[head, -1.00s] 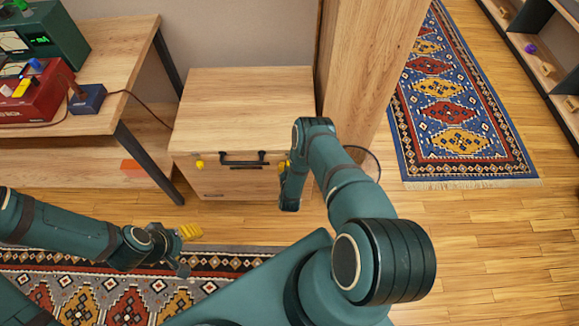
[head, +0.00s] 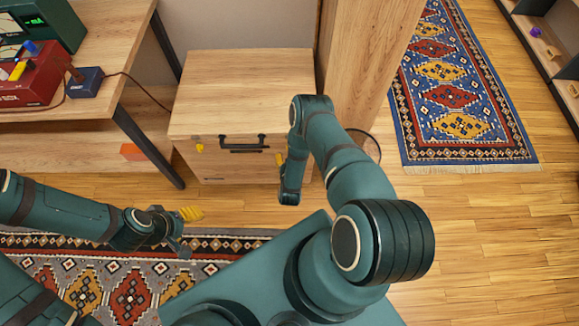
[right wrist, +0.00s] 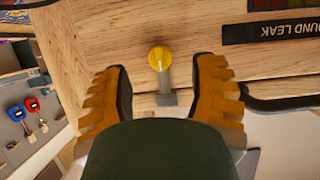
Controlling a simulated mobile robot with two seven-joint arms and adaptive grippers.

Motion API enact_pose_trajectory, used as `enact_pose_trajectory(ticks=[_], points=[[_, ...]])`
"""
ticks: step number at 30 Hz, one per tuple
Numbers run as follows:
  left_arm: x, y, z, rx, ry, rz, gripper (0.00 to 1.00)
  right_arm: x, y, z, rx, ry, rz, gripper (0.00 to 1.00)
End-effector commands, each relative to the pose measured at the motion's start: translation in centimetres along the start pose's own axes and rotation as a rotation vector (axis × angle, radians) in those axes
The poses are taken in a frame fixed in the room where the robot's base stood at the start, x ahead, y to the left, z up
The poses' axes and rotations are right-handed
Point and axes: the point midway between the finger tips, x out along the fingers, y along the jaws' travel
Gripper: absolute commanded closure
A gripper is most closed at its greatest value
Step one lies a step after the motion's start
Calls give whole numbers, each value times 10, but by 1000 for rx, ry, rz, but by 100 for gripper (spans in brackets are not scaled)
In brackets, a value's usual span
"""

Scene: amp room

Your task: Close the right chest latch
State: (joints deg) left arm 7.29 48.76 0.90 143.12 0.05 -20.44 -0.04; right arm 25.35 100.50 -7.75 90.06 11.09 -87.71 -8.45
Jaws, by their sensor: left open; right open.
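The wooden chest (head: 240,95) stands against the wall with its lid down. A black handle (head: 243,144) is on its front, with the yellow left latch (head: 200,148) beside it. In the right wrist view, which is upside down, the right latch (right wrist: 160,60) is a yellow knob on a grey metal piece. My open right gripper (right wrist: 160,82) has its orange fingers on either side of this latch, with visible gaps. In the head view, my right arm hides most of that gripper. My left gripper (head: 190,214) is open and empty above the patterned rug, away from the chest.
A wooden desk (head: 110,93) with a red box (head: 30,80) stands left of the chest. A wooden pillar (head: 370,60) is close on its right. The black handle's end (right wrist: 285,103) lies beside the gripper in the wrist view. Open floor (head: 470,230) is at the right.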

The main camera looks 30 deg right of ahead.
Motion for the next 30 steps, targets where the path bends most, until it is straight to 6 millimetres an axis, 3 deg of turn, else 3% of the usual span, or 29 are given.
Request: enact_pose_trajectory(ticks=[6, 12, 30], points=[[0, 0, 0, 0, 0, 0, 39, -43, -1, -1, -1, -1, -2, 42], [0, 0, 0, 0, 0, 0, 39, -65, 0, -1, -1, 1, -1, 42], [0, 0, 0, 0, 0, 0, 39, -70, 0, -1, -1, 2, 0, 42]])
